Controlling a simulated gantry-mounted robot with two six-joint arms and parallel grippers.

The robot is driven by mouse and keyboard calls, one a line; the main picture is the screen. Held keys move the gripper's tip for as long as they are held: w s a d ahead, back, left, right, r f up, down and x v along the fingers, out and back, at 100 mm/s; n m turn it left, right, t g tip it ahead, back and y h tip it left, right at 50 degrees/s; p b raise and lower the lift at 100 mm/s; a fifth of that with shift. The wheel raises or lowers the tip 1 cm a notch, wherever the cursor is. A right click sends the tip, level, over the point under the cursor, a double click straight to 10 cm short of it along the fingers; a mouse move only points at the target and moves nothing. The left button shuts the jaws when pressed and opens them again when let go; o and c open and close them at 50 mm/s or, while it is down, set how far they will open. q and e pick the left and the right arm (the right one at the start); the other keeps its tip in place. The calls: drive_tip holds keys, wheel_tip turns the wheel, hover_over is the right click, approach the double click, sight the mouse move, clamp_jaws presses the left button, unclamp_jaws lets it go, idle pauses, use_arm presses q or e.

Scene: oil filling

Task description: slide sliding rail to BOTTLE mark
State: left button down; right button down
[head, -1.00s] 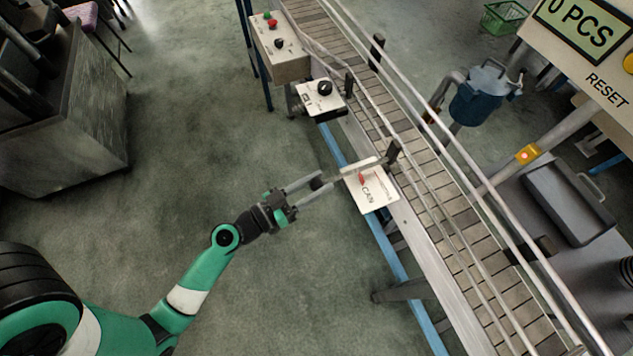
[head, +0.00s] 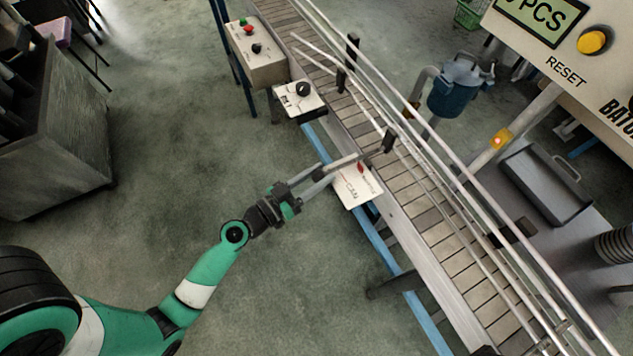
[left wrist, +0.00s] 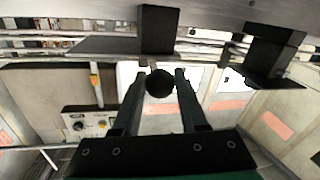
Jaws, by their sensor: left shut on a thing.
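The white mark plate (head: 345,201) is fixed beside the conveyor. It reads CAN, with a second, smaller label too small to read to its right. A red pointer (head: 360,168) sits near the plate's upper edge, past the CAN word. The sliding rail's grey bar runs from my gripper to a black bracket (head: 389,140) at the belt edge. My left gripper (head: 325,172) is shut on the rail's black round knob, which is plain between the fingers in the left wrist view (left wrist: 159,83). In the head view the fingers largely hide the knob. My right gripper is out of view.
The conveyor belt (head: 425,212) with metal guide rails runs diagonally past the plate. A dial box (head: 300,98) and a button box (head: 258,55) stand farther along its near side. The floor left of the conveyor is clear around my arm.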

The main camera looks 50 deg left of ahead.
use_arm(q)
drive_tip(key=shift+s, duration=0.1)
drive_tip(key=shift+c, duration=2.3)
unclamp_jaws()
drive_tip(key=shift+s, duration=0.1)
drive_tip(key=s+b, duration=0.4)
drive_tip(key=s, duration=0.7)
drive_tip(key=shift+s+d, duration=0.25)
